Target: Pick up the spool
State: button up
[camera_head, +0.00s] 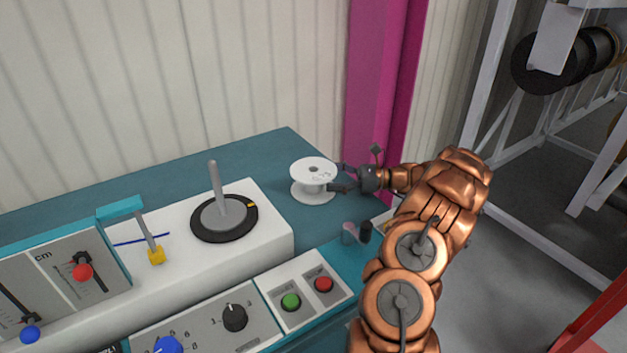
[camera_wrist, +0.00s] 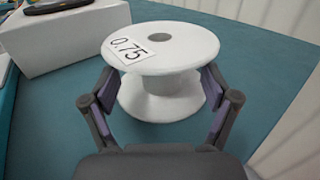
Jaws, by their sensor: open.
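The white spool (camera_head: 314,178) stands upright on the teal tabletop in the head view, near the table's back right part. In the wrist view the spool (camera_wrist: 165,85) shows a label reading 0.75 on its top flange and a hole in the middle. My gripper (camera_head: 345,178) reaches it from the right. In the wrist view my gripper (camera_wrist: 163,92) is open, with one finger at each side of the spool's narrow core, below the top flange. I cannot tell whether the fingers touch it.
A white machine housing (camera_head: 270,232) with a grey post on a black disc (camera_head: 224,218) stands left of the spool. A control panel (camera_head: 235,318) lies in front. Small dark and grey cylinders (camera_head: 365,231) stand near my arm. A magenta column (camera_head: 375,90) rises behind.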

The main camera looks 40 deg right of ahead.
aim_at(315, 176)
jog(key=x, duration=0.4)
jog(key=shift+w+a, duration=0.3)
jog(key=shift+c, duration=0.3)
grip_shut()
